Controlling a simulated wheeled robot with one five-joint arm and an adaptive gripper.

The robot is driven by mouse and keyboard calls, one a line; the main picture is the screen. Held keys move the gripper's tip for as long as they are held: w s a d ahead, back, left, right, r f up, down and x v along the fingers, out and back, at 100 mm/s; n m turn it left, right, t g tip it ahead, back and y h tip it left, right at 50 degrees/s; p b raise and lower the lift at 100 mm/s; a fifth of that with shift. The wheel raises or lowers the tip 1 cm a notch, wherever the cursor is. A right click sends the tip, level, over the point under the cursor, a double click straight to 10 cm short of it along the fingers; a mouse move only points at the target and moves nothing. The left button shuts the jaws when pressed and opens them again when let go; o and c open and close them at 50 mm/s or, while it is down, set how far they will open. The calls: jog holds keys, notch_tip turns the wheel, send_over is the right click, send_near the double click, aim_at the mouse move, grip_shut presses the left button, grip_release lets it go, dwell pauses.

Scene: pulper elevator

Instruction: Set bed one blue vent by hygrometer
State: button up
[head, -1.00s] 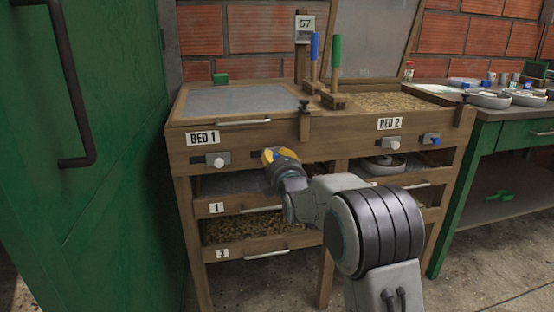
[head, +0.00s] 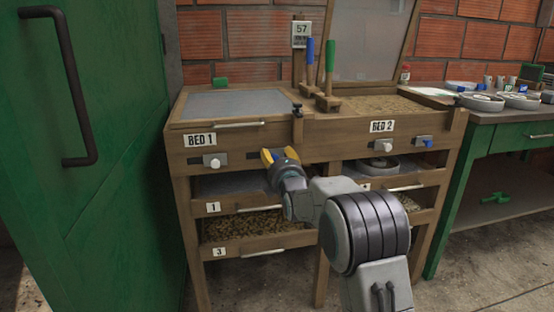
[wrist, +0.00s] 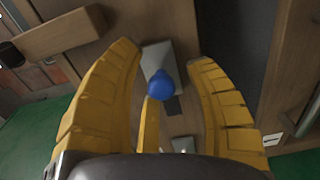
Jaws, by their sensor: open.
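Bed one's label (head: 200,139) is on the wooden front at the left, with a white knob (head: 213,161) on a grey plate below it. My gripper (head: 279,156) is in front of this panel, right of the white knob. It is open and empty. In the wrist view, a blue knob (wrist: 160,83) on a grey plate (wrist: 158,60) shows between the yellow fingers; I cannot tell whether they touch it. My gripper hides this knob in the head view. The hygrometer (head: 302,29) on the post behind reads 57; its smaller line is unreadable.
Bed two (head: 382,127), at right, has its own white knob (head: 387,145) and blue knob (head: 424,142). Blue- and green-handled tools (head: 328,72) stand between the beds. Drawers sit below. A green door (head: 110,200) is close at left.

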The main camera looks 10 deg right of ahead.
jog(key=shift+s, duration=0.1)
jog(key=s, duration=1.1)
jog(key=shift+s, duration=0.4)
jog(key=s+r+m+g+p, duration=0.5)
jog(key=s+r+p, duration=0.4)
jog(key=s+p, duration=0.3)
jog(key=s+r+m+g+p, duration=0.4)
jog(key=s+r+m+p, duration=0.3)
jog(key=s+p, duration=0.6)
jog(key=s+r+m+g+p, duration=0.5)
jog(key=s+r+m+p, duration=0.1)
jog(key=s+r+p, duration=0.5)
jog(key=s+p, duration=0.2)
jog(key=p, duration=0.2)
jog(key=shift+r+g+p, duration=0.3)
jog(key=shift+r+p, duration=0.05)
jog(key=shift+p, duration=0.05)
